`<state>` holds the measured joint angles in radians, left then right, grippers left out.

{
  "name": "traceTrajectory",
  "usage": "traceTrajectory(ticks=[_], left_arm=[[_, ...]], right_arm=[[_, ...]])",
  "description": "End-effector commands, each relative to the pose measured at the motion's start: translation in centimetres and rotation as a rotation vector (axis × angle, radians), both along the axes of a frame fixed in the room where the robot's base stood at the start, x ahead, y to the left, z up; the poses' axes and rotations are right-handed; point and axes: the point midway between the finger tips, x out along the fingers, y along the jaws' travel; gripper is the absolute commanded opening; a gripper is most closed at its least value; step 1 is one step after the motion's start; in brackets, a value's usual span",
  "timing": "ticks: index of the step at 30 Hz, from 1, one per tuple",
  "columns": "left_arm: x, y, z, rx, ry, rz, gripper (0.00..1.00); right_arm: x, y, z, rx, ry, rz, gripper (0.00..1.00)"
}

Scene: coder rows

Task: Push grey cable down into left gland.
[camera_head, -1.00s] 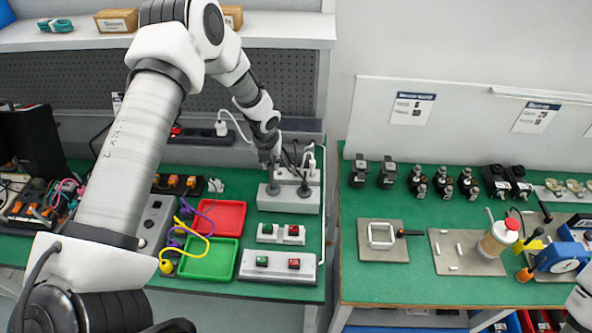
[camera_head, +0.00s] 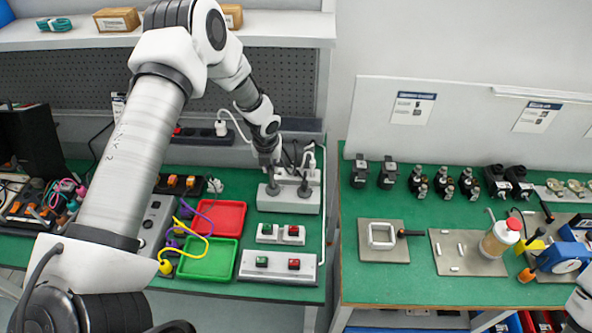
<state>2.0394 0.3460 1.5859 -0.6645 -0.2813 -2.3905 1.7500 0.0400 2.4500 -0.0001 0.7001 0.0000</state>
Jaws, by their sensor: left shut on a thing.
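A grey box (camera_head: 289,204) stands near the right end of the left bench and has two dark grey glands on top. My left gripper (camera_head: 271,176) points down right over the left gland (camera_head: 272,189), at or just above it. It is shut on the grey cable, which is too small and too covered by the fingers to make out clearly. I cannot tell how deep the cable sits. The right gland (camera_head: 304,188) has dark cable rising from it, close beside the gripper. My right gripper is out of view.
Switch boxes (camera_head: 278,265) stand in front of the grey box. Red (camera_head: 217,218) and green (camera_head: 207,260) trays lie to its left, with a yellow cable across the green one. A white plug cable (camera_head: 237,122) hangs close behind my wrist. A gap separates the two benches.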

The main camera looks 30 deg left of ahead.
Motion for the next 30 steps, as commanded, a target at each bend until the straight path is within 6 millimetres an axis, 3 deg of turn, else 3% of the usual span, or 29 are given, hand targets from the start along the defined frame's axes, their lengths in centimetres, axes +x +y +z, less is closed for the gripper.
traceTrajectory(ticks=[21, 30], left_arm=[[0.1, 0.0, -2.5, 0.000, -0.001, 0.000, 0.00], [0.0, 0.0, -2.5, 0.000, 0.000, 0.000, 0.00]], right_arm=[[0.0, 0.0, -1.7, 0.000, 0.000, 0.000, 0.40], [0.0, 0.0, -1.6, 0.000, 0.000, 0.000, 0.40]])
